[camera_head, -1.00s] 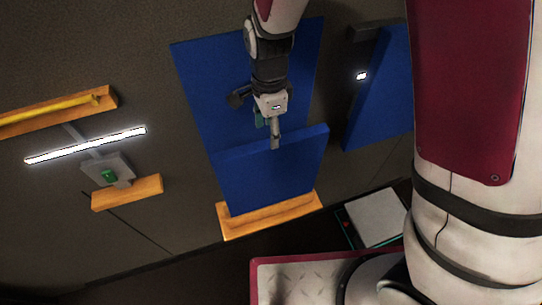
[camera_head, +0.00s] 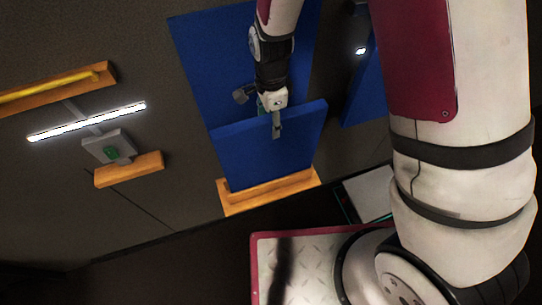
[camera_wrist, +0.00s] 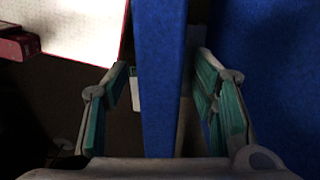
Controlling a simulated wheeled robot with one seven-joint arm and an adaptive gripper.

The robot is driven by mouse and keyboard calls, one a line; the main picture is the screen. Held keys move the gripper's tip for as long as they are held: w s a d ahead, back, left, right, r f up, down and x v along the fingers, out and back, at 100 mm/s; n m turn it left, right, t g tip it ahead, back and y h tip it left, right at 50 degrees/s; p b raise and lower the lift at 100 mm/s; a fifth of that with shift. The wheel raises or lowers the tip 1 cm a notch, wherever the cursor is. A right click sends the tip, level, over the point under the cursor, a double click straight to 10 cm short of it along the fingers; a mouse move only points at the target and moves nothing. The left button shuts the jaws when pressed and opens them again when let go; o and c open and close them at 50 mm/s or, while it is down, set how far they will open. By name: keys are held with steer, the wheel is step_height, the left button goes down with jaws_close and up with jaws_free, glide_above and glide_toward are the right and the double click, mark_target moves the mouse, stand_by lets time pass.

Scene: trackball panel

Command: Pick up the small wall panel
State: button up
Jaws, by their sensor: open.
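The small wall panel (camera_head: 265,153) is a blue slab standing upright on an orange ledge (camera_head: 270,194), in front of a larger blue wall panel (camera_head: 222,55). My gripper (camera_head: 276,125) is at the small panel's top edge, with one finger showing in front of its face. In the wrist view the small panel's edge (camera_wrist: 161,80) runs between my two open, green-padded fingers (camera_wrist: 165,95). A gap shows on each side, so neither finger appears to touch it. The far finger is hidden behind the panel in the head view.
A lit white bar (camera_head: 87,121) and a grey box with a green button (camera_head: 109,148) are on the wall at left, near orange ledges (camera_head: 129,169). Another blue panel (camera_head: 366,90) is at right. A pale square plate (camera_head: 370,192) lies low at right.

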steer(key=shift+f, duration=0.25)
stand_by(0.4)
jaws_close()
